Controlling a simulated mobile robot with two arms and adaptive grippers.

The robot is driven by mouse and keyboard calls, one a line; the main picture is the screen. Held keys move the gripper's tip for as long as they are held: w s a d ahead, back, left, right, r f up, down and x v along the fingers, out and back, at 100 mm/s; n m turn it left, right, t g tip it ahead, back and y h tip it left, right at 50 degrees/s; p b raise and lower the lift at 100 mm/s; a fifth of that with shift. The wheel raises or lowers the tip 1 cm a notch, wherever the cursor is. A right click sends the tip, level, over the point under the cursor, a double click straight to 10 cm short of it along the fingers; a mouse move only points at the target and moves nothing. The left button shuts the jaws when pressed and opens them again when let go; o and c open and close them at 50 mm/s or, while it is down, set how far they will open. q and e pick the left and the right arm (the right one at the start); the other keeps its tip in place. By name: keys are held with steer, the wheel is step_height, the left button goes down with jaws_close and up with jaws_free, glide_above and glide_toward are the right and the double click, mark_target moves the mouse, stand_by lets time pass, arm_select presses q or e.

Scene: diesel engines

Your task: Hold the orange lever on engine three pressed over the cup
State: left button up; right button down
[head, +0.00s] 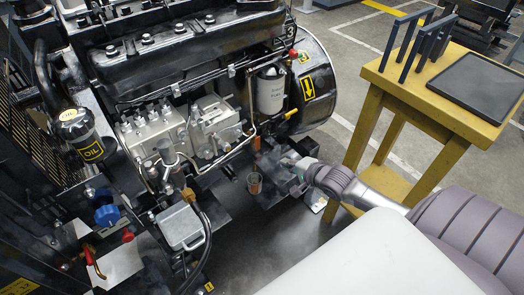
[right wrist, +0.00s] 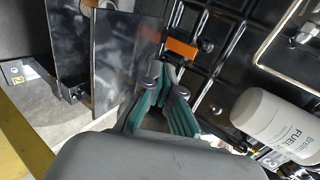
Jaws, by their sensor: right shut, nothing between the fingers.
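Engine three (head: 190,50) bears a "3" mark and fills the upper left of the head view. An orange lever (right wrist: 181,48) shows in the right wrist view, just ahead of my fingertips. A small gap seems to lie between them, and contact cannot be told. A small cup with brownish contents (head: 254,183) stands low beside the engine in the head view, left of my right gripper (head: 284,160). That gripper, also in the right wrist view (right wrist: 166,87), has its teal-padded fingers together with nothing held. My left gripper is not in view.
A white fuel filter (head: 270,92) stands on the engine above my right gripper; it also shows in the right wrist view (right wrist: 282,125). A yellow table (head: 445,115) with a black tray (head: 478,82) stands to the right. Hoses and a metal box (head: 180,228) are at lower left.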

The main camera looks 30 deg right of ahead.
steer(key=b, duration=0.3)
glide_toward(258, 149)
steer(key=shift+s+d+f, duration=0.1)
steer(key=shift+s+f, duration=0.15)
steer(key=shift+f, duration=0.85)
steer(key=b+x, duration=0.1)
steer(key=x, duration=0.2)
steer(key=shift+w, duration=0.1)
steer(key=shift+w+r+b, duration=0.1)
steer(key=shift+w+b, duration=0.35)
steer(key=shift+w, duration=0.7)
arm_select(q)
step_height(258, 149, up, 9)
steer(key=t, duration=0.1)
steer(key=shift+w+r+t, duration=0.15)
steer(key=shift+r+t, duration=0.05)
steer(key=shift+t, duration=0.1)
arm_select(e)
steer(key=shift+w+a, duration=0.2)
steer(key=shift+w, duration=0.4)
